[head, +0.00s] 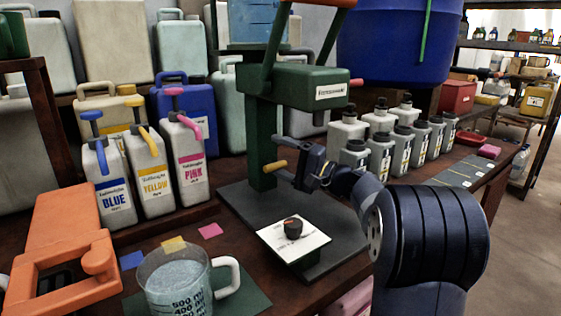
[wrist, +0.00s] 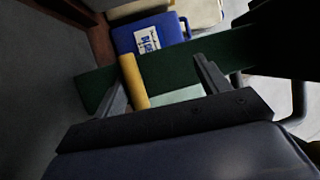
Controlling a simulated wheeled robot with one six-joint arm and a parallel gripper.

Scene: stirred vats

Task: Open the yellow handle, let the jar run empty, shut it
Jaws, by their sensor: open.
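The yellow handle (head: 275,167) sticks out from the green stand's column (head: 262,140). In the wrist view, the yellow handle (wrist: 133,80) shows between my fingers, nearer the left one. My gripper (head: 290,172) is open beside the handle, and its fingers also show in the wrist view (wrist: 160,80). I cannot tell whether a finger touches the handle. A translucent blue jar (head: 255,22) sits atop the stand, partly cut off by the frame's top. Its fill level is unclear.
A glass measuring jug (head: 172,283) holding pale bluish contents stands at the front. A white plate with a black dial (head: 293,228) lies on the stand's base. Pump bottles (head: 150,170) stand at left; several small bottles (head: 385,140) stand behind my arm. An orange holder (head: 65,250) is at front left.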

